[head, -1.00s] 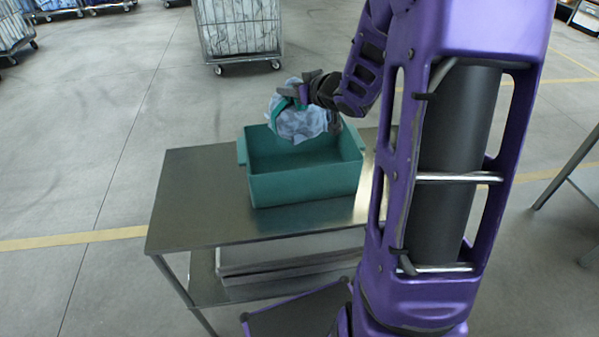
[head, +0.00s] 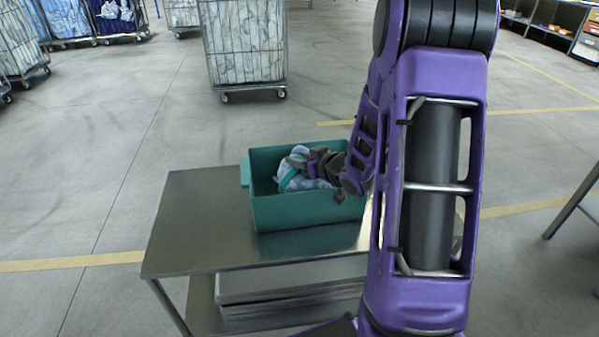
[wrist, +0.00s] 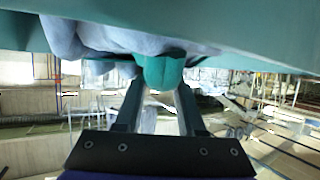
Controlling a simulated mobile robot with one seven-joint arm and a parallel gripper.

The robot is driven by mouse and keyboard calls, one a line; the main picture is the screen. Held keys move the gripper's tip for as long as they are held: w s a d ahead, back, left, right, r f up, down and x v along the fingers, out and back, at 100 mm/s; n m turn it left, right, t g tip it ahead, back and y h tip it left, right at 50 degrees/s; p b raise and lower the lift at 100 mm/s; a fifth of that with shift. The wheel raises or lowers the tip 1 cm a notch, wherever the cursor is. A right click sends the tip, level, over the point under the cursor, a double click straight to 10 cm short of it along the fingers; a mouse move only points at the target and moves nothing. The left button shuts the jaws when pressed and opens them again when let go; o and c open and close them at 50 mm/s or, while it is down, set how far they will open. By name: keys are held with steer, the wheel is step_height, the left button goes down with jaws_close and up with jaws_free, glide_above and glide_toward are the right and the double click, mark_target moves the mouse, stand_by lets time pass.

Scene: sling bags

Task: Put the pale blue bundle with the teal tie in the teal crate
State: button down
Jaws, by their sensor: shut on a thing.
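The pale blue bundle (head: 290,168) with its teal tie (head: 288,181) is inside the teal crate (head: 305,211), toward its left half. My gripper (head: 302,163) reaches down into the crate from the right and is shut on the bundle. In the wrist view the bundle (wrist: 95,38) shows close up, and the teal tie (wrist: 160,68) lies between the fingertips of my gripper (wrist: 158,85). The crate wall (wrist: 260,45) fills the upper edge there. Whether the bundle rests on the crate floor is hidden by the front wall.
The crate stands on a metal table (head: 195,225), bare to its left. A lower shelf holds a pale stack (head: 290,285). Behind is a wheeled cage cart (head: 245,50) of pale sacks. Another table edge (head: 575,200) is at the right.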

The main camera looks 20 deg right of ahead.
mark_target(299, 171)
steer(key=shift+f+b, duration=0.3)
steer(key=shift+f, duration=1.5)
steer(key=shift+f, duration=0.1)
steer(key=shift+f, duration=0.15)
steer(key=c, duration=0.5)
jaws_free()
steer(key=shift+s+r, duration=0.1)
steer(key=shift+r, duration=0.2)
steer(key=p+v, duration=0.1)
steer(key=v, duration=1)
steer(key=shift+s+r, duration=0.2)
steer(key=shift+s, duration=0.15)
